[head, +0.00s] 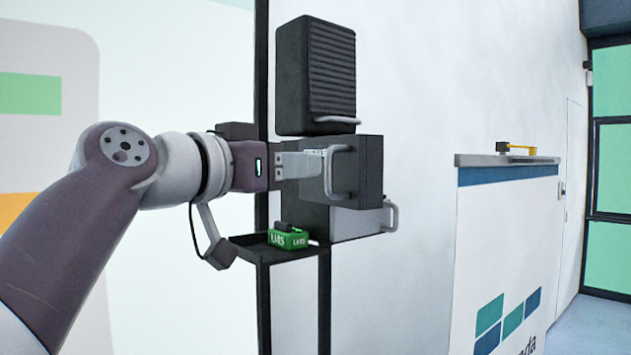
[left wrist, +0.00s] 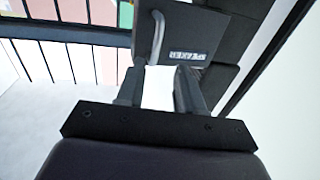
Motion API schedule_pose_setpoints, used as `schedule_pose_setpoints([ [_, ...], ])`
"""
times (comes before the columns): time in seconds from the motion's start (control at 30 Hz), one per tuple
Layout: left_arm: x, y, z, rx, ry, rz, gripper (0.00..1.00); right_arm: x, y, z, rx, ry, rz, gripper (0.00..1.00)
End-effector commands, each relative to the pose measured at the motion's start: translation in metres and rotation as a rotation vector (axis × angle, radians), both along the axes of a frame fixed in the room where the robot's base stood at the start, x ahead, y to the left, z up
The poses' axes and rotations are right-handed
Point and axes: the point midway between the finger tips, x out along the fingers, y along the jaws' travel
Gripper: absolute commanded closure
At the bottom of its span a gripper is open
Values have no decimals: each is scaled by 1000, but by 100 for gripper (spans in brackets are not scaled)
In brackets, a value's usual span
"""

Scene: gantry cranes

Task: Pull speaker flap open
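The speaker flap is a dark panel with a grey bar handle (head: 337,172), on the middle box (head: 368,170) of a stack on the wall. In the left wrist view the flap (left wrist: 205,30) has an upside-down "SPEAKER" label, and its handle (left wrist: 157,35) stands just beyond my fingertips. My left gripper (head: 305,165) points at the flap from the left. In the left wrist view its two fingers (left wrist: 160,75) are apart, with only a bright gap between them. The handle does not appear to be between the fingers. My right gripper is in neither view.
A black ribbed box (head: 316,75) with a handle is above, and a lower grey flap with a handle (head: 391,216) is below. A green labelled block (head: 288,238) sits on a black stand (head: 250,250) under my wrist. A white counter (head: 505,245) stands right.

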Motion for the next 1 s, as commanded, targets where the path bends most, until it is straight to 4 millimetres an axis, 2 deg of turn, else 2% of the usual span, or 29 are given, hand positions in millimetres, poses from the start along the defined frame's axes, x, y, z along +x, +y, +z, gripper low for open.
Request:
schedule_pose_setpoints([
  [0.03,-10,10,-6,0,-4,5,63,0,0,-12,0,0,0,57],
  [0.13,-28,27,-4,-1,-3,6,63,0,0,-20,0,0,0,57],
  [0.2,-36,34,5,0,1,3,63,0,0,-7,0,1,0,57],
  [0.47,-47,43,1,-1,-2,1,63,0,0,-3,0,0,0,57],
  [0.87,-46,44,2,-27,16,5,63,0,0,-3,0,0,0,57],
  [0.9,-40,49,1,-61,40,41,63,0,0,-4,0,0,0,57],
  [0.97,-18,60,-23,-84,125,107,63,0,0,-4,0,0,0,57],
  [1.0,-1,68,-48,-92,195,159,63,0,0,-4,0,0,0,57],
])
